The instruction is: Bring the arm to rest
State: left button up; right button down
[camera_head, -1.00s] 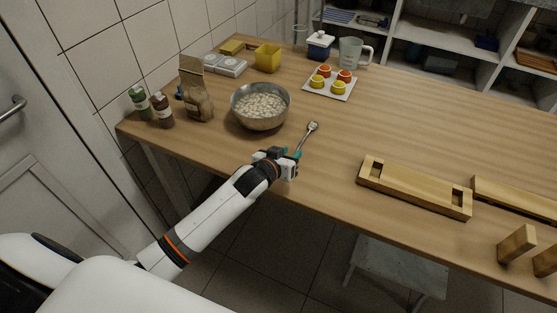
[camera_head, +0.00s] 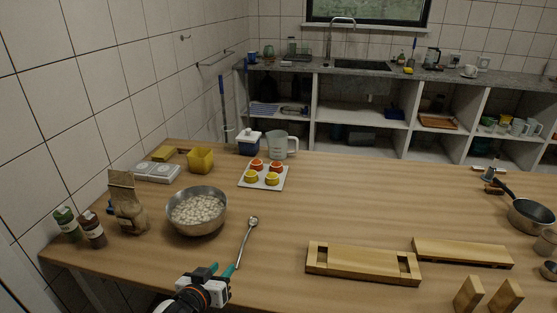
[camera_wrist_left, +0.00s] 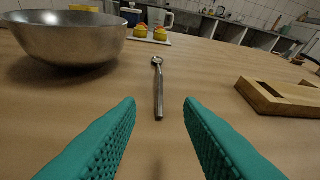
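My left gripper (camera_head: 222,272) is at the front edge of the table, with its arm coming in from the bottom of the head view. In the left wrist view its two teal fingers (camera_wrist_left: 160,125) are spread apart with nothing between them. A metal spoon (camera_head: 246,241) lies on the table just beyond the fingertips; it also shows in the left wrist view (camera_wrist_left: 158,90). The spoon is apart from the fingers. My right gripper is in neither view.
A metal bowl (camera_head: 197,228) of pale round pieces stands just left of the spoon. A wooden block with slots (camera_head: 362,264) lies to the right. A white tray (camera_head: 283,184) with small cups, a paper bag (camera_head: 127,200) and bottles (camera_head: 92,230) stand farther around.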

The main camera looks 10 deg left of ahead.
pick_arm(q)
jog(key=s+f+m+g+y, duration=0.1)
jog(key=s+f+g, duration=0.15)
jog(key=s, duration=0.65)
jog(key=s+d+f+m+g, duration=0.1)
jog(key=s+g, duration=0.3)
jog(key=s, duration=0.5)
jog(key=s+f+g+y, duration=0.1)
jog(key=s+f+g, duration=0.15)
jog(key=s, duration=0.65)
notch_tip(320, 180, down, 25)
jog(key=s+g, duration=0.1)
jog(key=g, duration=0.1)
jog(key=s+a+f+g+p, duration=0.1)
jog(key=s+a+f, duration=0.1)
jog(key=s+f, duration=1.3)
jog(key=shift+s+a+f+m, duration=0.15)
jog(key=shift+s+a+m, duration=0.25)
jog(key=shift+s, duration=0.15)
